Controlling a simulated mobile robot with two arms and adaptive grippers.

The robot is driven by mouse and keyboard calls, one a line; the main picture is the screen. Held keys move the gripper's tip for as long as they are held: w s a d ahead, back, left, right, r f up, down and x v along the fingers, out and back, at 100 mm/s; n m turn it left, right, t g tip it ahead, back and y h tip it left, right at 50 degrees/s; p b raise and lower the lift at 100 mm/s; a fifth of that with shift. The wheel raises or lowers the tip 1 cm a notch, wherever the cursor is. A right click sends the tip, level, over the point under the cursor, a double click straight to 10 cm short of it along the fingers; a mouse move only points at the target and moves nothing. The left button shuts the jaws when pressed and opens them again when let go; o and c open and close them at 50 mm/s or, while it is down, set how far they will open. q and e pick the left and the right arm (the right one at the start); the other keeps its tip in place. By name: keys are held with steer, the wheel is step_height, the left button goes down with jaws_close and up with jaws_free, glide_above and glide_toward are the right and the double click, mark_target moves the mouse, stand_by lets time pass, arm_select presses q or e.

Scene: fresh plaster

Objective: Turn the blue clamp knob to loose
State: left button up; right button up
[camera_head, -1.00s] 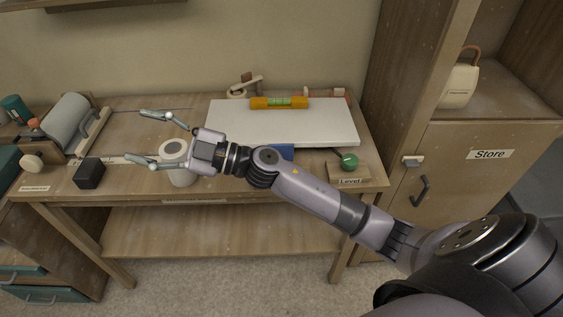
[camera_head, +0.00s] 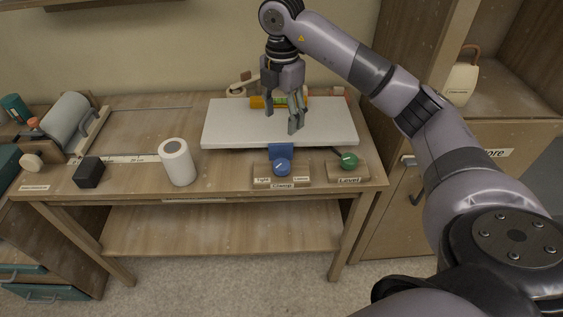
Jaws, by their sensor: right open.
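The blue clamp knob (camera_head: 282,167) sits on a small wooden block labelled Clamp (camera_head: 281,184) at the table's front edge. Small labels stand left and right of the knob; the left one seems to read Tight, the right one is too small to read surely. A blue clamp piece (camera_head: 281,151) stands behind the knob at the white board's front edge. My right gripper (camera_head: 282,125) is open and empty, fingers pointing down over the white board (camera_head: 230,124), behind the knob and apart from it. My left gripper is not in view.
A green knob (camera_head: 348,160) on a block labelled Level is to the right. The table between roll and clamp block is clear.

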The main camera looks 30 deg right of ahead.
mark_target(282, 163)
step_height(282, 163, down, 16)
steer(key=shift+a+f+p, duration=0.1)
steer(key=shift+f+p, duration=0.1)
steer(key=shift+p, duration=1.05)
steer(key=shift+c, duration=0.3)
steer(key=c, duration=1.1)
